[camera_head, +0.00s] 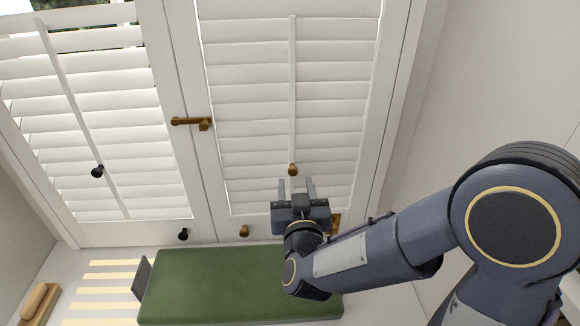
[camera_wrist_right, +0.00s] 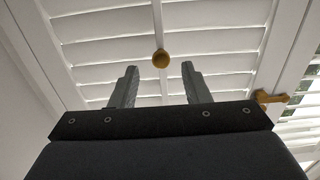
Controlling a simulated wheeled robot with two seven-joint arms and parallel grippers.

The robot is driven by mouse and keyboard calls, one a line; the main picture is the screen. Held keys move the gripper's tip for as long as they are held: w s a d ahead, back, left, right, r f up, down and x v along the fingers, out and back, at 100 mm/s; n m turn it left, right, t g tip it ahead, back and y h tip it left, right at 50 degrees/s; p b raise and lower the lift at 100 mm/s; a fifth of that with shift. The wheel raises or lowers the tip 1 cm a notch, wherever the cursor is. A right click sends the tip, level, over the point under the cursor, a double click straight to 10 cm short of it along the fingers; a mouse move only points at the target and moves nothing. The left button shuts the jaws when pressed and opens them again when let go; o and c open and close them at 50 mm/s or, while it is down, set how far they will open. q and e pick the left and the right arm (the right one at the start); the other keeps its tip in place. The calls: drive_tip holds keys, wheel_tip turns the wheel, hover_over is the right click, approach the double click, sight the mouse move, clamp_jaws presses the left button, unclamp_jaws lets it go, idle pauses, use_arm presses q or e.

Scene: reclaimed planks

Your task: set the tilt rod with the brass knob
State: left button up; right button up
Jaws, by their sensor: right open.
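The brass knob (camera_head: 292,169) sits on the lower part of the white tilt rod (camera_head: 292,80) on the right shutter panel, whose slats look nearly shut. My right gripper (camera_head: 296,186) is open just below the knob in the head view. In the right wrist view the knob (camera_wrist_right: 160,59) shows beyond and between the fingertips (camera_wrist_right: 160,72), with nothing held. The tilt rod (camera_wrist_right: 156,20) runs upward from the knob there. My left gripper is not in view.
The left shutter panel has a black knob (camera_head: 97,171) on its rod, with slats more open. A brass latch handle (camera_head: 192,122) sits between the panels. Below are a small brass knob (camera_head: 244,231), a black one (camera_head: 183,234) and a green cushion (camera_head: 220,285).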

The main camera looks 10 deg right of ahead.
sight(294, 173)
drive_tip(key=w, duration=0.5)
drive_tip(key=w+d, duration=0.1)
drive_tip(key=w, duration=0.1)
drive_tip(key=shift+w+p, duration=0.3)
drive_tip(key=shift+p, duration=0.05)
